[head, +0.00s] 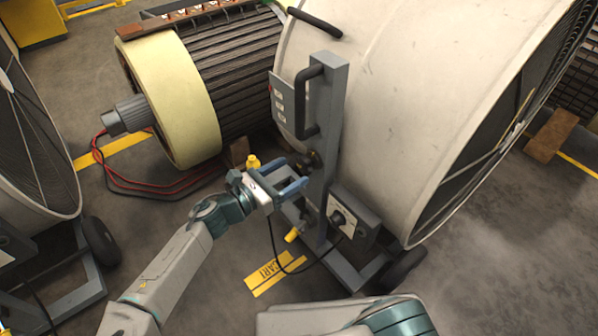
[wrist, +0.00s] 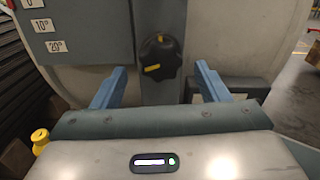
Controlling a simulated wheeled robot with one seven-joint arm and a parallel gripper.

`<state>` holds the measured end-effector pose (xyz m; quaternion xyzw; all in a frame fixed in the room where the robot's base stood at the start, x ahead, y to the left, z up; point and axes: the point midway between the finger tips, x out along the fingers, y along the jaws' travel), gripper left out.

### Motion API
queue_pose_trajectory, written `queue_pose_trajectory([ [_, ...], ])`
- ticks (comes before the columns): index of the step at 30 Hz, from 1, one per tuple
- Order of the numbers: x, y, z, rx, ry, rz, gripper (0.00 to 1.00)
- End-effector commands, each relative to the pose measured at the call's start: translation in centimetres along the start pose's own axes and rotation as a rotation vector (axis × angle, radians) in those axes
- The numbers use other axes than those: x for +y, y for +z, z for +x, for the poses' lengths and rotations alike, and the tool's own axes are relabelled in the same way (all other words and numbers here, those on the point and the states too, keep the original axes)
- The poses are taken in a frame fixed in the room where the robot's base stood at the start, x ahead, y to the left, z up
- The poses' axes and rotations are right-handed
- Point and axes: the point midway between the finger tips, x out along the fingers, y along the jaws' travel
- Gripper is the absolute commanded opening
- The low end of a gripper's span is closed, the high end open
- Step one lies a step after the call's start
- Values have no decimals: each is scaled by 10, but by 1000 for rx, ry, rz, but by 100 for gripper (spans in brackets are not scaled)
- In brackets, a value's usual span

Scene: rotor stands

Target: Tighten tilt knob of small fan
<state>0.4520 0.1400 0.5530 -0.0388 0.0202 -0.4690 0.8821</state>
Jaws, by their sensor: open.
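A drum fan (head: 400,110) with a pale housing stands on a grey frame in the middle of the head view. Its black lobed tilt knob (wrist: 160,58), with a yellow mark, sits on the grey upright post (head: 325,130). In the head view the knob (head: 313,158) is small and dark. My gripper (head: 292,178) is open beside the post. In the wrist view its blue fingers (wrist: 159,68) stand left and right of the knob, with visible gaps. A plate (wrist: 62,25) marked 10° and 20° is left of the knob. Contact cannot be seen.
A control box (head: 352,217) with a dial and cable sits below right of my gripper. A black handle (head: 308,100) projects from the post above. A second fan (head: 30,140) stands at the left edge. A large rotor (head: 180,95) and red cables (head: 120,180) lie behind.

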Motion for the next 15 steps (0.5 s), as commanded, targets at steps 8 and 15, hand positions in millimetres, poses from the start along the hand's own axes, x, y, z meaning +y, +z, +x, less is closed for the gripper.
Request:
queue_pose_trajectory([
  [8,0,-2,35,0,-2,2,68],
  [15,0,0,40,1,-1,0,68],
])
